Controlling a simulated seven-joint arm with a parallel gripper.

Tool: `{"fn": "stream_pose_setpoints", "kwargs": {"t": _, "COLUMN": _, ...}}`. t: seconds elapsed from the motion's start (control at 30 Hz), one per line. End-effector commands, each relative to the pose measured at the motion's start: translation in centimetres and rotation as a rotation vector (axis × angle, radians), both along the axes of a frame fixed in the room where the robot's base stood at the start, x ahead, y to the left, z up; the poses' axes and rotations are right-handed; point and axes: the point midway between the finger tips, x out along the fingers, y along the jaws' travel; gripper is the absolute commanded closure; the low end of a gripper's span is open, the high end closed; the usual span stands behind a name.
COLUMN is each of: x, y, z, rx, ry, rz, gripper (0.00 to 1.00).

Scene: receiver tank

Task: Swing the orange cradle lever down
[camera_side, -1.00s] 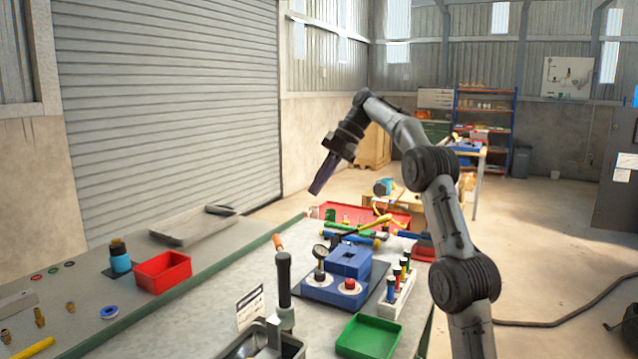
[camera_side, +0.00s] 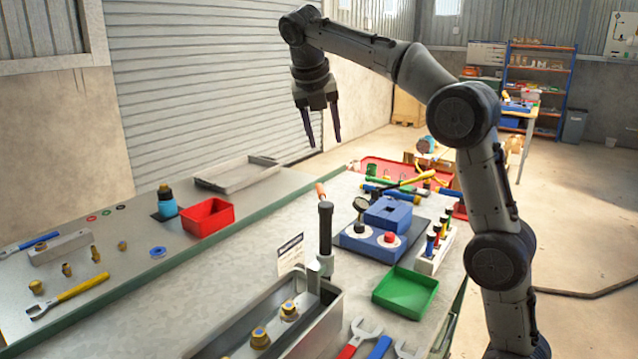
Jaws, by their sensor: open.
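A small orange handle (camera_side: 320,190) stands tilted on the grey bench, just behind a black upright handle (camera_side: 325,228). I cannot tell whether it is the cradle lever; its lower part is hidden.
A grey metal trough (camera_side: 325,330) with brass fittings fills the front. A green tray (camera_side: 405,292) and a rack of coloured-handled tools (camera_side: 436,252) stand at right. A red tray (camera_side: 208,216) and blue bottle (camera_side: 167,203) are at left. Wrenches lie near the front edge.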

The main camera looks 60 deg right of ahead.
Motion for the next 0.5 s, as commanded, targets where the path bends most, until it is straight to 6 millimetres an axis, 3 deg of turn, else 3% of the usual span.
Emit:
{"fn": "stream_pose_setpoints", "kwargs": {"t": 0.03, "x": 0.3, "y": 1.7, "z": 0.3, "rx": 0.0, "ry": -0.005, "rz": 0.039, "gripper": 0.48}}
{"fn": "stream_pose_setpoints", "kwargs": {"t": 0.1, "x": 0.5, "y": 3.0, "z": 0.5, "rx": 0.0, "ry": -0.01, "rz": 0.07, "gripper": 0.48}}
{"fn": "stream_pose_setpoints", "kwargs": {"t": 0.2, "x": 0.7, "y": 3.8, "z": 0.3, "rx": 0.002, "ry": -0.01, "rz": 0.089, "gripper": 0.48}}
{"fn": "stream_pose_setpoints", "kwargs": {"t": 0.37, "x": 0.9, "y": 3.3, "z": -0.9, "rx": 0.002, "ry": -0.009, "rz": 0.089, "gripper": 0.48}}
{"fn": "stream_pose_setpoints", "kwargs": {"t": 0.5, "x": 1.1, "y": 2.3, "z": -3.2, "rx": 0.003, "ry": -0.006, "rz": 0.087, "gripper": 0.48}}
